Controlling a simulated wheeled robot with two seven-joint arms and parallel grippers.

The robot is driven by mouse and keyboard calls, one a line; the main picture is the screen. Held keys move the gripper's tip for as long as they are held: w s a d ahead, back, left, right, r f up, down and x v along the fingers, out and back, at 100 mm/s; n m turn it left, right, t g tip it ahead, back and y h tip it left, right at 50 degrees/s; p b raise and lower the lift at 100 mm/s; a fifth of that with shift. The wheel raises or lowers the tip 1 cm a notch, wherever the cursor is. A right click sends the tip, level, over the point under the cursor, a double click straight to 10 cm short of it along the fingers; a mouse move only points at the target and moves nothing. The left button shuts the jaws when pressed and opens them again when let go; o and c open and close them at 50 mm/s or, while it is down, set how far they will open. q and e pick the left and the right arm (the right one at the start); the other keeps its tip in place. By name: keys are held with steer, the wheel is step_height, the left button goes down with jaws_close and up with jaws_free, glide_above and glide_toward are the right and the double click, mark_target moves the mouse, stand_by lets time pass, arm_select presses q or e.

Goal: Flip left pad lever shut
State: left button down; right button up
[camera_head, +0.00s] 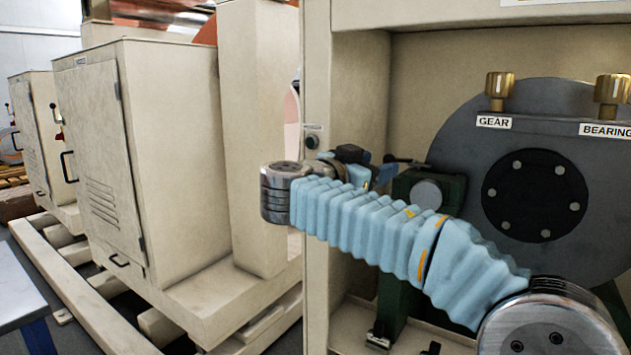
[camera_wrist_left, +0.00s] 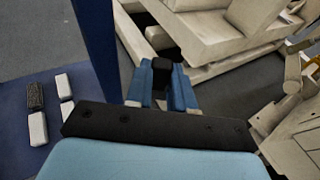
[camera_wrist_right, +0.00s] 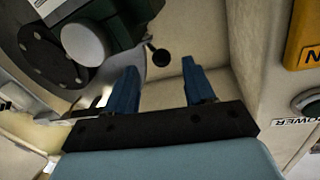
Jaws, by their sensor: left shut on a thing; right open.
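A dark lever with a round black knob (camera_wrist_right: 158,56) sticks out from a green housing (camera_wrist_right: 112,22) in the right wrist view. In the head view the lever (camera_head: 404,160) projects left above the green housing (camera_head: 430,192). My right gripper (camera_wrist_right: 160,68) is open; the knob shows between its blue fingertips, and I cannot tell whether they touch it. In the head view my right gripper (camera_head: 378,172) is partly hidden by its wrist. My left gripper (camera_wrist_left: 162,82) is shut on a small black object (camera_wrist_left: 162,68) in the left wrist view, outside the head view.
A grey round machine face (camera_head: 520,190) with brass caps labelled GEAR and BEARING stands behind my right arm. The cabinet wall (camera_head: 318,240) borders the bay on the left. A yellow panel (camera_wrist_right: 304,40) and POWER button (camera_wrist_right: 308,102) lie right of my right gripper.

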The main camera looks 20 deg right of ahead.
steer(key=v, duration=0.6)
steer(key=shift+a, duration=0.2)
steer(key=shift+s, duration=0.1)
